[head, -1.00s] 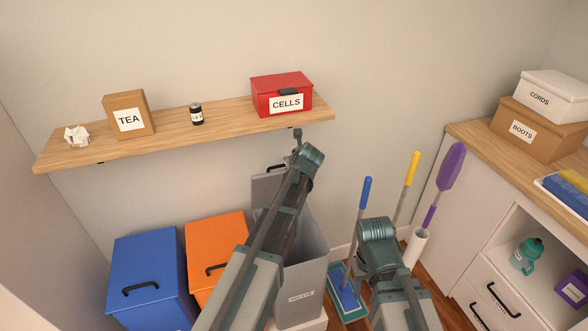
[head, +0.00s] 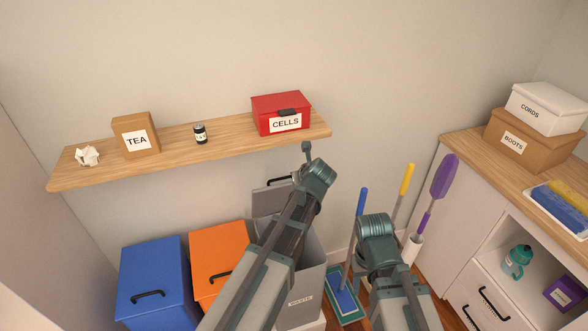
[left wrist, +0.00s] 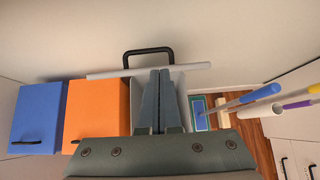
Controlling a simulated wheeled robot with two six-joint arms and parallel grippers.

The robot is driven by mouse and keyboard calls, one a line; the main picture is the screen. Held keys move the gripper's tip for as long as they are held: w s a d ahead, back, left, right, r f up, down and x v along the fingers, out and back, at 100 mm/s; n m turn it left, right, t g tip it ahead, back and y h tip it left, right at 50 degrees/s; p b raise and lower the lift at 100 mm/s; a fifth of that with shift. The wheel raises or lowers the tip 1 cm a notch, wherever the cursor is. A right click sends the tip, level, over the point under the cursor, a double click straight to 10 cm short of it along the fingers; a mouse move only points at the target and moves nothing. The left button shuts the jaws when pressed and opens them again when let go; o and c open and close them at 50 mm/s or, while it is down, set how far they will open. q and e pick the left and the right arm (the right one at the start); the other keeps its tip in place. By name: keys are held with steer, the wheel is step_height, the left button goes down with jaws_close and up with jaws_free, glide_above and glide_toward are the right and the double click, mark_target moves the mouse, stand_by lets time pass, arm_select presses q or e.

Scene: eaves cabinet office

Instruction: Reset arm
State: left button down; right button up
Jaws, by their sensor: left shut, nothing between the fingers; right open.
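My left arm (head: 270,240) reaches up in front of the grey waste bin (head: 300,302) in the head view. My left gripper (left wrist: 155,72) shows in the left wrist view, its two fingers together and empty in front of the bin, below its black handle (left wrist: 148,52). My right arm (head: 378,228) stands at the lower middle of the head view, in front of the mop. The right gripper is open, but its fingers are largely hidden behind the arm's own joint and I cannot make out their tips.
A wall shelf (head: 215,150) holds crumpled paper, a TEA box (head: 137,138), a small can and a red CELLS box (head: 282,112). Blue (head: 155,280) and orange (head: 219,260) bins stand left. Mop and brush handles (head: 404,182) and a cabinet counter (head: 465,145) are right.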

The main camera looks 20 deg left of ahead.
arm_select(q)
steer(key=shift+p+v, duration=0.5)
steer(key=shift+v, duration=0.75)
steer(key=s+d+f+n+g+h, duration=0.1)
steer(key=s+d+n, duration=0.3)
steer(key=s+n, duration=0.4)
steer(key=s+d+f+n+g+h, duration=0.1)
steer(key=s+d+f+n+g, duration=0.3)
steer(key=s+n, duration=0.5)
steer(key=s+d+f+n+g+h, duration=0.2)
steer(key=s+d+n+g, duration=0.1)
steer(key=s+n, duration=0.5)
steer(key=shift+s+d+f+n, duration=0.2)
steer(key=shift+s+d+n, duration=0.1)
steer(key=shift+s+d, duration=0.4)
